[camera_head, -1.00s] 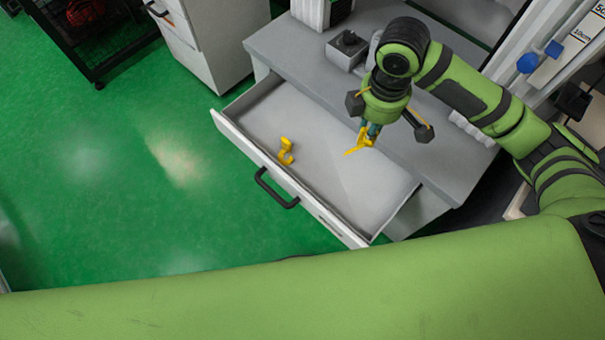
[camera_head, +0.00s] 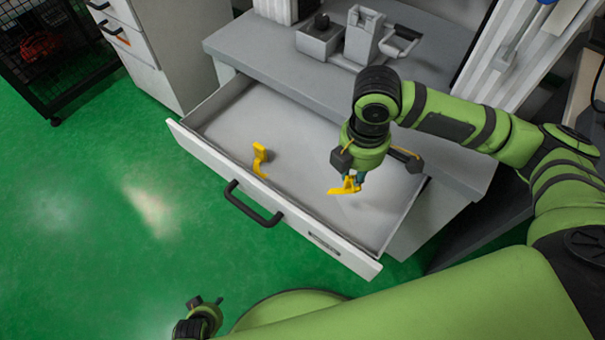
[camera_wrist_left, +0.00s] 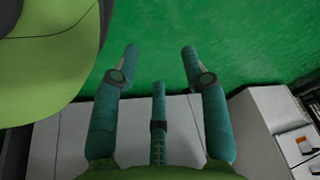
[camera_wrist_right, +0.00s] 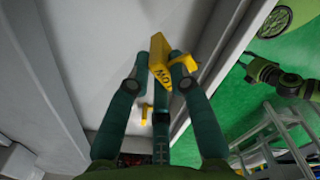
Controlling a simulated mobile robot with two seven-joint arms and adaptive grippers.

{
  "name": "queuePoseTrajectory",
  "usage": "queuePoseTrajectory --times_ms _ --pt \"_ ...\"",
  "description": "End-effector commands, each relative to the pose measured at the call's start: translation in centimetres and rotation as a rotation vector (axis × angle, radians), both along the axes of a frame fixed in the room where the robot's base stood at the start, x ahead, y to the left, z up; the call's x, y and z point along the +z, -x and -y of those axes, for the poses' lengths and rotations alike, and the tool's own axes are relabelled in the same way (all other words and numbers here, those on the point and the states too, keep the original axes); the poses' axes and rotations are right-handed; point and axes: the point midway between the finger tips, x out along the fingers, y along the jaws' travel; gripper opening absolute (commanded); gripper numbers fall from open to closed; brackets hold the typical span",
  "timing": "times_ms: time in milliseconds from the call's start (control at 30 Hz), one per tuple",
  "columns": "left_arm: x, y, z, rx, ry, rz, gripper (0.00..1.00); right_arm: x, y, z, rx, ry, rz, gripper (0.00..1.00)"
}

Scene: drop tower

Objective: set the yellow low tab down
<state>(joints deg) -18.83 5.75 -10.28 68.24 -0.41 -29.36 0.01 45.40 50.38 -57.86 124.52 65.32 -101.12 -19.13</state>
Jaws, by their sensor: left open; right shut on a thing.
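My right gripper (camera_head: 350,177) is shut on the yellow low tab (camera_head: 345,188), over the right part of the open drawer (camera_head: 225,110). In the right wrist view, the tab (camera_wrist_right: 159,48) sits between the fingertips (camera_wrist_right: 162,62), with dark lettering partly showing. I cannot tell whether it touches the drawer floor. A second yellow piece (camera_head: 259,160) stands in the drawer to the left, apart from the held tab; it also shows in the right wrist view (camera_wrist_right: 146,113). My left gripper (camera_head: 207,303) is open and empty, low in front of the drawer; its fingers (camera_wrist_left: 161,52) show spread.
The drawer front has a black handle (camera_head: 252,204). A grey worktop (camera_head: 275,58) lies behind the drawer, with grey fixtures (camera_head: 362,34) on it. A white cabinet (camera_head: 165,50) and black wire rack (camera_head: 55,60) stand at left. Bare drawer floor lies between the yellow pieces.

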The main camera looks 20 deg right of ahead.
Motion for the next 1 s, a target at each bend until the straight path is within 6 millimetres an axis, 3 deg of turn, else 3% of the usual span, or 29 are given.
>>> queuePoseTrajectory --times_ms 200,433,567,800,1000 --pt "0.2 0.5 0.3 0.01 -0.002 -0.048 0.45 -3.3 -3.8 -3.7 0.002 -0.002 -0.001 0.0" --pt "0.9 1.1 0.5 0.017 -0.005 -0.094 0.45 -5.5 -6.7 -6.2 -0.001 0.0 0.001 0.0" --pt "1.1 1.3 0.5 0.019 -0.006 -0.106 0.45 -6.0 -7.2 -6.6 -0.001 0.001 0.001 0.0" --pt "2.1 1.4 0.6 0.025 -0.006 -0.131 0.45 -9.4 -7.1 -6.6 0.0 0.002 0.0 0.0" --pt "2.6 1.3 0.6 0.025 -0.007 -0.135 0.45 -9.8 -7.2 -6.6 0.0 0.0 0.002 0.0"
